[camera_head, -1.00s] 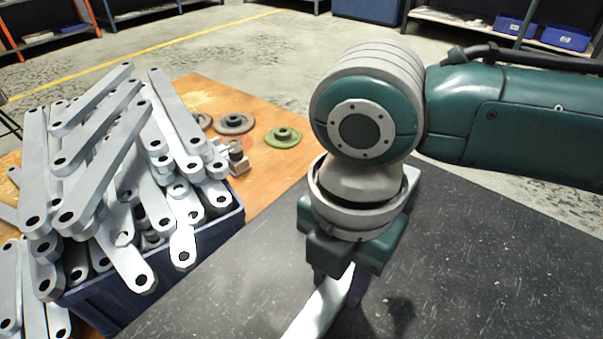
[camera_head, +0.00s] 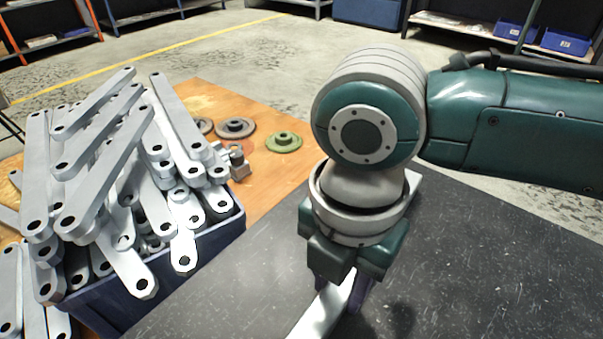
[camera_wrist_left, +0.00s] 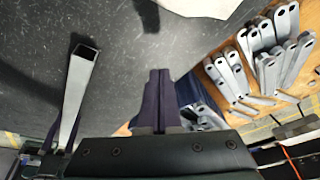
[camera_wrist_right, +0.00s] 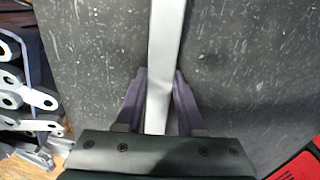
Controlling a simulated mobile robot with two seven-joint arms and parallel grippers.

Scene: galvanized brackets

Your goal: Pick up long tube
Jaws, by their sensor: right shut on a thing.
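The long tube (camera_head: 318,318) is a light grey, straight, square tube. My right gripper (camera_head: 340,296) points down over the dark worktop with its purple fingers on either side of the tube. In the right wrist view the tube (camera_wrist_right: 163,50) runs lengthwise between the fingertips. The left wrist view shows the tube (camera_wrist_left: 74,100) with its hollow square end towards the top. I cannot tell whether it touches the worktop. My left gripper (camera_wrist_left: 160,74) has its fingers together, empty, apart from the tube; the head view does not show it.
A blue crate (camera_head: 190,262) heaped with grey brackets (camera_head: 105,165) stands at left. Green (camera_head: 284,140) and dark (camera_head: 235,127) flanged discs lie on the wooden table (camera_head: 268,172) behind. The dark worktop (camera_head: 500,265) is clear at right. Something red (camera_wrist_right: 300,167) shows in the right wrist view.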

